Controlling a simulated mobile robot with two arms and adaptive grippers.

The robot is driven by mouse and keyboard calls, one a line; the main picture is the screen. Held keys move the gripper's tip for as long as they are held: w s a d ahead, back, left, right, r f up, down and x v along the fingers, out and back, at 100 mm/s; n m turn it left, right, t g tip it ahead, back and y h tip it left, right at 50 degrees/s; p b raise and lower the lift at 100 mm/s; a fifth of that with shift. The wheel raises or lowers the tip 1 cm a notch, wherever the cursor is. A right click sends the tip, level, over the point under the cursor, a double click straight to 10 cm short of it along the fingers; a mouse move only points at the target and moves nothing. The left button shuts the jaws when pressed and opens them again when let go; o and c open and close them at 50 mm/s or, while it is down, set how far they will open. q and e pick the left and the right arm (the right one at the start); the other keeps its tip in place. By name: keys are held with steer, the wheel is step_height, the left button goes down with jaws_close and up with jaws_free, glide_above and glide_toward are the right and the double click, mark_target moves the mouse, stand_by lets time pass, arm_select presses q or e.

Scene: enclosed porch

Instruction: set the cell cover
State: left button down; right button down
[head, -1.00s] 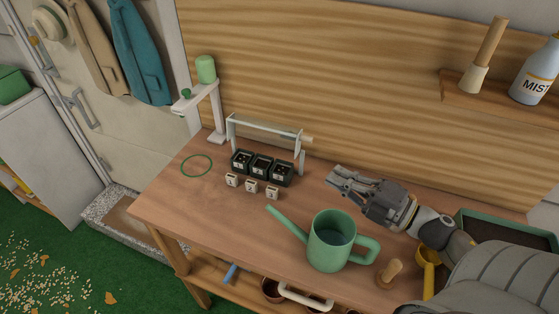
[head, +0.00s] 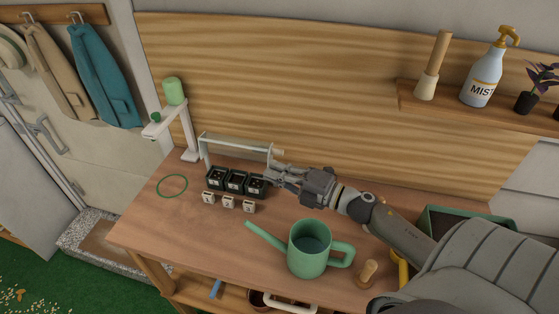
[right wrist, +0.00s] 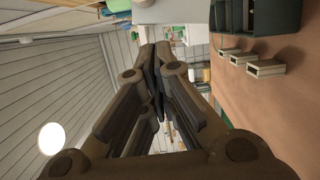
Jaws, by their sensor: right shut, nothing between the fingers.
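Three dark square cells (head: 236,182) stand in a row on the wooden bench. A pale, see-through cover (head: 237,147) stands raised behind them, with a short knob (head: 278,151) at its right end. My right gripper (head: 270,173) is shut and empty, at the right end of the row, just below the knob. I cannot tell whether it touches the cover or its right post. In the right wrist view the shut fingers (right wrist: 155,60) have nothing between them, and part of the dark cells (right wrist: 262,15) shows at the top right. My left gripper is not in view.
Small white blocks (head: 228,202) sit in front of the cells. A green watering can (head: 308,255) stands in front of my right forearm. A white stand (head: 190,140) with a green top and a green ring (head: 172,186) are at the left.

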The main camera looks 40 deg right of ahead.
mark_target(269, 154)
steer(key=shift+w+d, duration=0.8)
steer(key=shift+d, duration=0.25)
steer(key=shift+w+d+r+p, duration=0.3)
steer(key=shift+w+d+r, duration=0.05)
steer(key=shift+w+d, duration=0.3)
steer(key=shift+s, duration=0.1)
